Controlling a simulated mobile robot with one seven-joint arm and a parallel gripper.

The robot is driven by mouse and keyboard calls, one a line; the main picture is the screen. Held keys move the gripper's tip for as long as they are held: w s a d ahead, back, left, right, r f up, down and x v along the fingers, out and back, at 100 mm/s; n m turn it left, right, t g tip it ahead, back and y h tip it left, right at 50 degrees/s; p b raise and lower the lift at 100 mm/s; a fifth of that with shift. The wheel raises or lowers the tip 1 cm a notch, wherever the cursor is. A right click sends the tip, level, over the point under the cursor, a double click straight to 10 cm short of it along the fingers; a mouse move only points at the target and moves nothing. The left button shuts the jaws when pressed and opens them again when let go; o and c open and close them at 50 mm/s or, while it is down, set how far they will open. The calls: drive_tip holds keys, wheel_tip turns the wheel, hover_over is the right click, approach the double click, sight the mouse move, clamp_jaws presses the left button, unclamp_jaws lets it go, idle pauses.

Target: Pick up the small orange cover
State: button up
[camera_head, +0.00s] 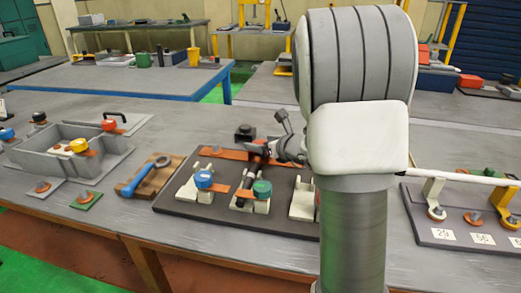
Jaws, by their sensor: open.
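Several small orange parts are in view, and I cannot tell which is the cover. One orange disc (43,186) lies on a grey plate at the left, and another orange disc (84,197) lies on a green plate. An orange-red knob (109,125) stands at the back edge of the grey tray. My gripper (262,152) is small and dark, over the back part of the dark board, near a long orange-brown strip. It is open, with nothing visible between its fingers. My arm hides part of the board's right side.
The grey tray (35,157) also carries a yellow knob (78,145). A blue ring-ended tool (140,177) lies on a wooden block. The dark board (180,205) holds a blue cap (204,180) and a green cap (262,188). A numbered board (432,222) is at the right.

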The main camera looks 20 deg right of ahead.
drive_tip(key=shift+w+a+f, duration=0.1)
drive_tip(key=shift+w+f, duration=0.15)
drive_tip(key=shift+w, duration=0.25)
clamp_jaws()
